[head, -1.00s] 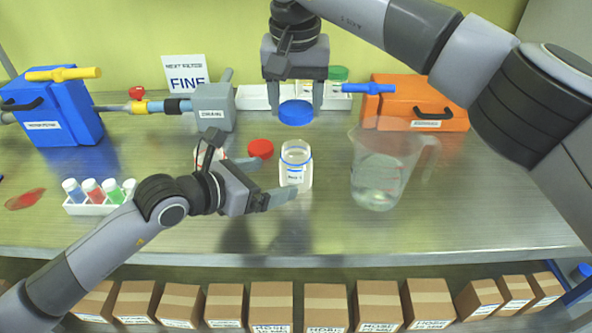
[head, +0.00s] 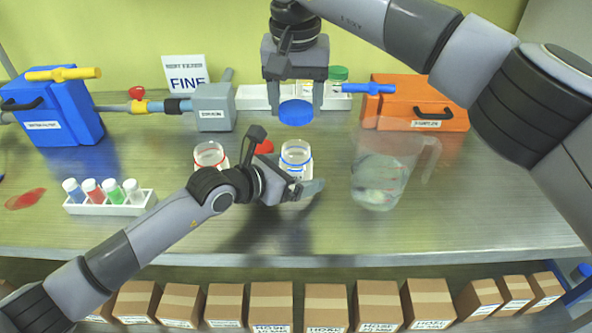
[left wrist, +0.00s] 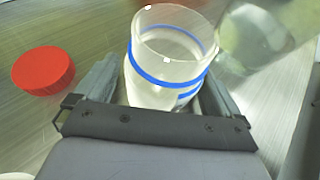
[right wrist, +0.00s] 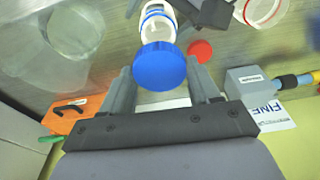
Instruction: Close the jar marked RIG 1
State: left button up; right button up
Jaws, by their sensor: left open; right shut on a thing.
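An open clear jar with a blue band (head: 296,158) stands upright on the bench; its label is too small to read. It also shows in the left wrist view (left wrist: 165,72). My left gripper (head: 300,188) is open, low at the jar's near side, with its fingers on either side of the jar's lower part; contact cannot be told. My right gripper (head: 295,102) is shut on a blue lid (head: 296,113), held level above and behind the jar. The lid also shows in the right wrist view (right wrist: 159,66). The jar's base is partly hidden by my left gripper.
A red-banded jar (head: 209,155) stands left of it, and a red lid (left wrist: 43,70) lies on the bench between and behind. A clear beaker (head: 380,180) with liquid stands close on the right. A vial rack (head: 110,208) is at left; an orange case (head: 440,92) is behind.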

aim_at(296, 125)
pick_arm(q)
jog(key=c, duration=1.5)
pick_arm(e)
jog(key=shift+f, duration=2.5)
jog(key=shift+f, duration=0.1)
jog(key=shift+f, duration=0.8)
jog(key=shift+f, duration=0.6)
pick_arm(q)
grip_shut()
pick_arm(e)
jog(key=m, duration=0.6)
jog(key=m+g+h, duration=0.1)
jog(key=m, duration=0.6)
jog(key=shift+w+a+h, duration=0.1)
jog(key=shift+h, duration=0.2)
